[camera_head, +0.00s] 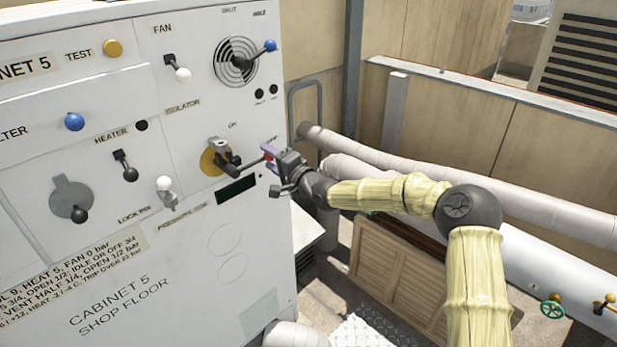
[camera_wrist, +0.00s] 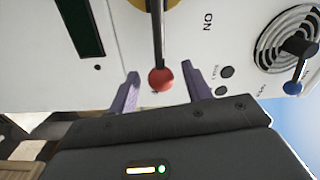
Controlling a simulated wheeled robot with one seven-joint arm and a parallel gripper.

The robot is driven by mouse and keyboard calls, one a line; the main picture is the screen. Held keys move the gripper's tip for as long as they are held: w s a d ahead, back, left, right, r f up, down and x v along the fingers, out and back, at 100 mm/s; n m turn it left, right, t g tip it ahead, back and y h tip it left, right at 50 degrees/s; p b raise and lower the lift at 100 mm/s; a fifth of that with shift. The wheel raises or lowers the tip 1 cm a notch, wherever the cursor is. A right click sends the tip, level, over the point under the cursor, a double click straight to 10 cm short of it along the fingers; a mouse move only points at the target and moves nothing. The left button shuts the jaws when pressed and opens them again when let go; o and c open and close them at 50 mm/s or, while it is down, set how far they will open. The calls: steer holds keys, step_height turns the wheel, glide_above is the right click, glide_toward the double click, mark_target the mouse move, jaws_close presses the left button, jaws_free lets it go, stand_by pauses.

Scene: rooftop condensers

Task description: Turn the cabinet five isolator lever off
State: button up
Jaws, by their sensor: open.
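The isolator lever (camera_head: 250,163) is a dark rod on a yellow disc (camera_head: 208,162) on the cabinet 5 panel. It points right, towards the side with the OFF label; the ON label is above the disc. In the wrist view the lever rod (camera_wrist: 158,40) ends in a red ball knob (camera_wrist: 161,79). My gripper (camera_head: 270,154) is at the lever's outer end. In the wrist view its two purple fingers (camera_wrist: 160,78) stand apart on either side of the knob, with visible gaps. Whether the lever is fully at OFF cannot be told.
A dark display window (camera_head: 236,188) is below the lever. A white-knobbed lock pin (camera_head: 165,187) and heater lever (camera_head: 128,170) are to the left. Pipes (camera_head: 460,184) and a wooden crate (camera_head: 398,270) are to the right.

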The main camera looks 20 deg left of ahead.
steer(key=b+v, duration=0.5)
steer(key=v, duration=1.1)
steer(key=shift+s+d, duration=0.2)
steer(key=shift+s, duration=0.1)
steer(key=s+d+f+n+g+h, duration=0.1)
steer(key=s+d+f+n+h, duration=0.1)
steer(key=d+f+h, duration=0.5)
steer(key=s+d+f+n+g+h, duration=0.1)
steer(key=s+d+f+h, duration=0.3)
steer(key=f, duration=0.5)
steer(key=s+d+f+g+h, duration=0.1)
steer(key=s+d+h, duration=0.3)
steer(key=d, duration=1)
steer(key=s+d+n+g+h, duration=0.1)
steer(key=s+d+g, duration=0.2)
steer(key=s, duration=0.7)
steer(key=shift+d+r, duration=0.3)
steer(key=shift+d, duration=0.95)
